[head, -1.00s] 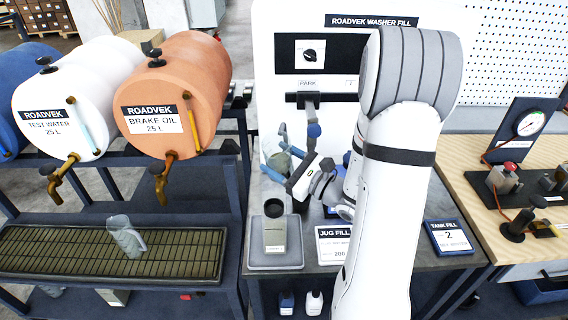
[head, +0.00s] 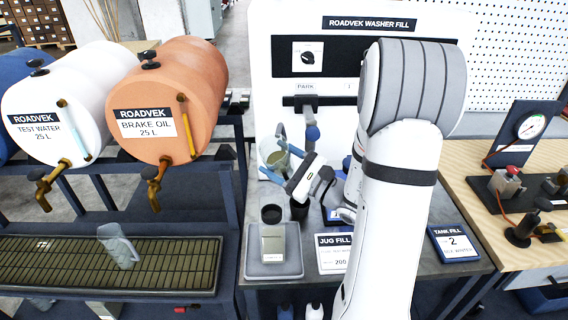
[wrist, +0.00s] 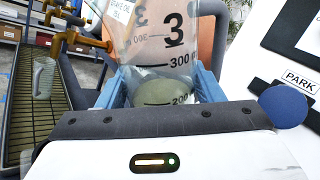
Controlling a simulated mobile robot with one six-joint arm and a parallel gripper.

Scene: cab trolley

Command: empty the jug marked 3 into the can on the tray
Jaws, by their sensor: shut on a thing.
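The clear jug marked 3 (wrist: 165,50) is between the blue fingers of my gripper (wrist: 158,88), which is shut on it. In the wrist view it looks close to upright, with pale greenish liquid low in it near the 200 mark. In the head view the jug (head: 270,151) and my gripper (head: 281,160) are in front of the washer-fill panel, above and behind the can. The can (head: 272,243) has a dark round top and stands on the grey tray (head: 258,271). The jug is apart from the can.
The JUG FILL sign (head: 334,254) is just right of the tray. A tap with a blue knob (head: 312,133) hangs from the panel beside my gripper. Two drums, orange (head: 190,85) and white (head: 90,90), stand left; another jug (head: 118,245) is on the grating below.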

